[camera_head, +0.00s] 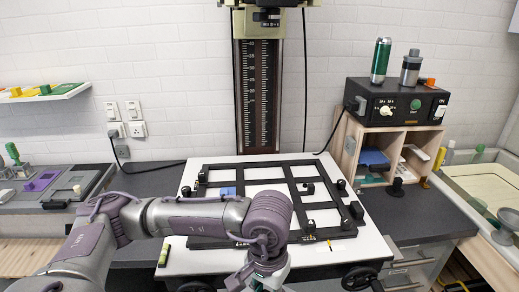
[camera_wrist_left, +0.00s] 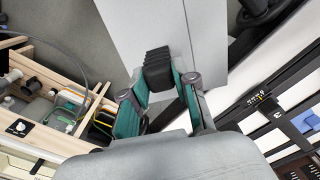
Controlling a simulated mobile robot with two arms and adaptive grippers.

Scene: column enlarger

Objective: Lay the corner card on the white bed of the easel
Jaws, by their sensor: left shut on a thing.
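The easel (camera_head: 244,163) is a black frame with crossing bars over a white bed (camera_head: 262,173). It lies on a white baseboard (camera_head: 172,256), and part of it shows at the right of the left wrist view (camera_wrist_left: 285,123). My left gripper (camera_head: 264,284) is low, in front of the easel's near side, partly hidden by my arm. In the left wrist view its green-padded fingers (camera_wrist_left: 157,86) are shut on a black ridged block (camera_wrist_left: 158,66). A pale grey panel (camera_wrist_left: 145,25) shows directly behind the block; I cannot tell whether they are joined or form the corner card. My right gripper is not in view.
The enlarger column (camera_head: 258,95) rises behind the easel. Small black knobs and a blue piece (camera_head: 228,191) sit on the frame. A timer box (camera_head: 395,103) stands on a wooden shelf unit (camera_head: 347,150) at the right. Trays (camera_head: 50,187) stand at the left.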

